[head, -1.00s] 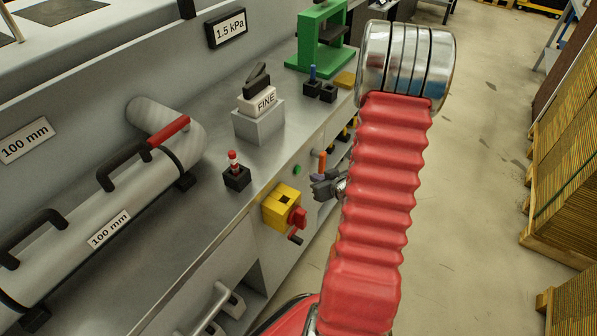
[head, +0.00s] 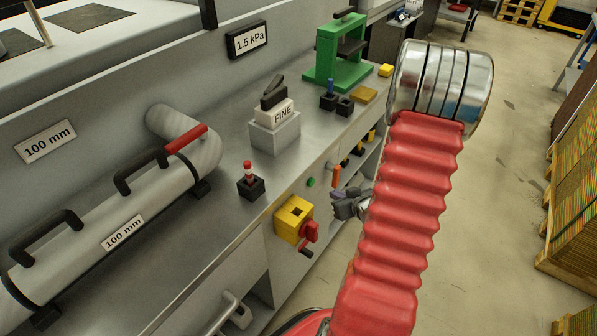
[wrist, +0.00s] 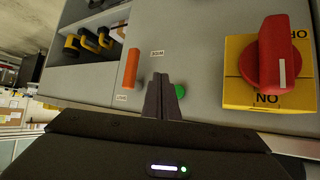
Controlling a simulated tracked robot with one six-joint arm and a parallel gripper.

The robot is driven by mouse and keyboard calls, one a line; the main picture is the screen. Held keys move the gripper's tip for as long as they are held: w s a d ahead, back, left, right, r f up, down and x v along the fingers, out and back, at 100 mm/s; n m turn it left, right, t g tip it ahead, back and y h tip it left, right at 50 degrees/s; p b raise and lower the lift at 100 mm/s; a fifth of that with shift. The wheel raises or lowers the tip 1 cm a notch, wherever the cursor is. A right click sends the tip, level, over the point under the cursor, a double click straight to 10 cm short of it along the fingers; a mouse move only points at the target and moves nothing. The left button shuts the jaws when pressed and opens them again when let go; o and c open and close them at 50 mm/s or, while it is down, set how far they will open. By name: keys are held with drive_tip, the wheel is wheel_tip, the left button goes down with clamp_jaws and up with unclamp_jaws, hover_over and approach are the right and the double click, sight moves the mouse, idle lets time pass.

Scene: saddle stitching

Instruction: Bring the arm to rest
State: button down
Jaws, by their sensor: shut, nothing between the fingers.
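My gripper shows in the head view (head: 347,205) as a small dark shape beside the front of the workbench, partly hidden behind my red-sleeved arm. In the wrist view my gripper (wrist: 163,97) has its dark fingers together, with nothing between them. The fingers point at the grey front panel, close to a green button (wrist: 180,90) and an orange handle (wrist: 131,68). Whether the fingertips touch the panel cannot be told. A yellow switch box (wrist: 240,92) with a red rotary knob (wrist: 265,58) is to the right of the fingers.
The steel bench top (head: 205,225) carries a grey pipe (head: 75,245) with black handles, a block marked FINE (head: 275,130) and a green press (head: 338,55). Open shelves (wrist: 85,50) hold yellow and black items. Pallet stacks (head: 575,200) stand right; the floor (head: 510,110) between is clear.

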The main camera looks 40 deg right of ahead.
drive_tip(key=s+d+f+m+g, duration=0.1)
drive_tip(key=s+f+m+g, duration=0.1)
drive_tip(key=s+f+g, duration=0.5)
drive_tip(key=s+a+r+g, duration=0.1)
drive_tip(key=s+a+r, duration=0.1)
drive_tip(key=s+r, duration=0.3)
drive_tip(key=w+a+r+n+t+y, duration=0.1)
drive_tip(key=a+r+n, duration=0.1)
drive_tip(key=a+r, duration=1.3)
drive_tip(key=w+a+r+n+t+y, duration=0.1)
drive_tip(key=a+r+n+t, duration=0.1)
drive_tip(key=a+r, duration=1.3)
drive_tip(key=a, duration=0.4)
drive_tip(key=shift+a+r+n+y, duration=0.2)
drive_tip(key=shift+a+n+y, duration=0.1)
drive_tip(key=shift+n+y, duration=0.1)
drive_tip(key=shift+s, duration=0.1)
